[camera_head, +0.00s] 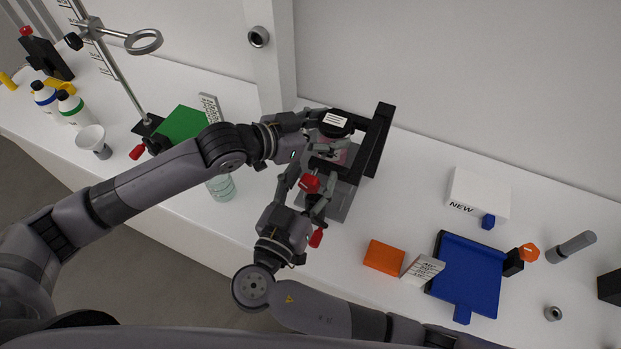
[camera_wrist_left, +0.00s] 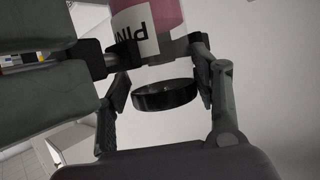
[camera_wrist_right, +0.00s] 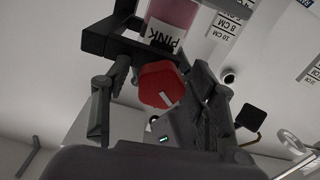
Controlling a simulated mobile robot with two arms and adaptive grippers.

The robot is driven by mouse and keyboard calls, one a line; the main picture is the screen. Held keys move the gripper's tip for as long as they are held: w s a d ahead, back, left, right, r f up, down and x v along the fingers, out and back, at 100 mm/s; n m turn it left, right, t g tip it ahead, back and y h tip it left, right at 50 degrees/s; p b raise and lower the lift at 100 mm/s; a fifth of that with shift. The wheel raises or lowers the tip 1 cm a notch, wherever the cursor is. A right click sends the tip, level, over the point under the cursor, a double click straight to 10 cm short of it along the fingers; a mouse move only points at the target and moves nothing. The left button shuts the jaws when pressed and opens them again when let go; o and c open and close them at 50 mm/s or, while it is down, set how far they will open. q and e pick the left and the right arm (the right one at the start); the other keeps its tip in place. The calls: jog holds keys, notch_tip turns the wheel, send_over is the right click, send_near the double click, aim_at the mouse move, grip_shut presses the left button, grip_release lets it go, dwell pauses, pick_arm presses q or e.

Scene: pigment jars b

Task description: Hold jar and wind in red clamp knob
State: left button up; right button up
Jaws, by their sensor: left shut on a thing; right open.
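The jar has a black lid (camera_head: 335,122) with a white label on top and a pink body (camera_head: 338,153). It stands upright in a black clamp frame (camera_head: 378,140) on a grey base (camera_head: 343,200). My left gripper (camera_head: 322,132) is shut on the jar near its lid; its fingers flank the jar in the left wrist view (camera_wrist_left: 163,68). The red clamp knob (camera_head: 309,183) faces the front. My right gripper (camera_head: 308,195) is open, its fingers on either side of the knob (camera_wrist_right: 160,86). I cannot tell whether they touch it.
Left of the clamp are a green block (camera_head: 182,123), a clear glass (camera_head: 221,187) and a ring stand (camera_head: 122,82). Right are an orange block (camera_head: 384,257), a blue tray (camera_head: 468,268) and a white box (camera_head: 480,192). The table between clamp and white box is clear.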

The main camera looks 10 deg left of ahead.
jog(key=v, duration=1.1)
jog(key=shift+s, duration=0.35)
jog(key=shift+a, duration=0.1)
